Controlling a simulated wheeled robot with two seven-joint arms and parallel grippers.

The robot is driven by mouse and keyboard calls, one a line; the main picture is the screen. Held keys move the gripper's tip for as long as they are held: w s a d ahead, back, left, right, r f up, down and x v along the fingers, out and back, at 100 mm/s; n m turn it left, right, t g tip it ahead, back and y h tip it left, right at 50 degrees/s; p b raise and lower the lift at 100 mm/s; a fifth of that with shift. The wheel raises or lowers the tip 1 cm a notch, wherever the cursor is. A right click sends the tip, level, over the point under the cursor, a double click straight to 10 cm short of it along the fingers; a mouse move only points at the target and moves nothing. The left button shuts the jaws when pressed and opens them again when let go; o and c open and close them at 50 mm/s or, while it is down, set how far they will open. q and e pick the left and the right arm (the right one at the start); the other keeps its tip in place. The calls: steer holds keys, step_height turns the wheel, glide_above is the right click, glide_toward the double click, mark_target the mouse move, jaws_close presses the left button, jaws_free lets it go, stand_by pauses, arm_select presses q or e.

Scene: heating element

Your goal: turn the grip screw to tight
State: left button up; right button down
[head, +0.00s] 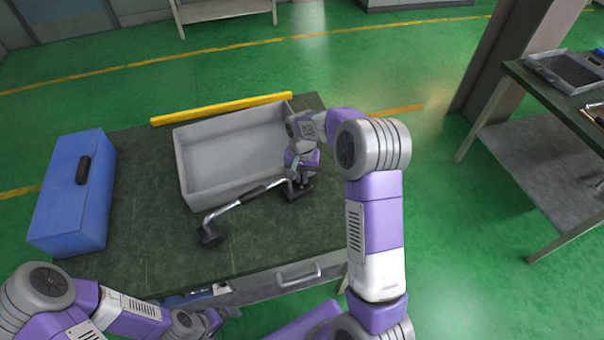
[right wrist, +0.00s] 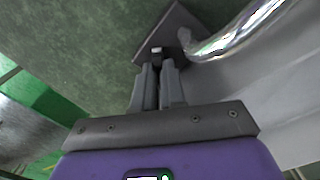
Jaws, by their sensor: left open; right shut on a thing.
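A bent silver metal bar (head: 235,204) with a dark middle section lies across the workbench, with a dark block (head: 209,236) at its near left end. Its far right end meets another dark block (head: 298,194), which also shows in the right wrist view (right wrist: 176,30). My right gripper (head: 303,176) is over that right block. In the right wrist view its narrow fingers (right wrist: 157,78) are nearly together on a small screw (right wrist: 156,53) at the block's edge; most of the screw is hidden. My left gripper (head: 222,314) is open, low at the bench's front edge, apart from the bar.
A grey open tray (head: 186,169) sits behind the bar, close to my right gripper. A blue case (head: 68,200) stands at the left, and a yellow bar (head: 222,108) lies along the back. The bench top (head: 140,240) is clear at front left. Another table (head: 545,95) stands right.

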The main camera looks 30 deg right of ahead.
steer(key=m+p, duration=0.1)
steer(key=m, duration=0.3)
steer(key=shift+r+m, duration=0.1)
steer(key=shift+m, duration=0.2)
steer(key=shift+m+p, duration=1.3)
steer(key=shift+m, duration=1.2)
steer(key=c, duration=1.2)
jaws_free()
step_height(320, 180, up, 7)
steer(key=shift+r+p, duration=0.2)
steer(key=shift+p, duration=0.55)
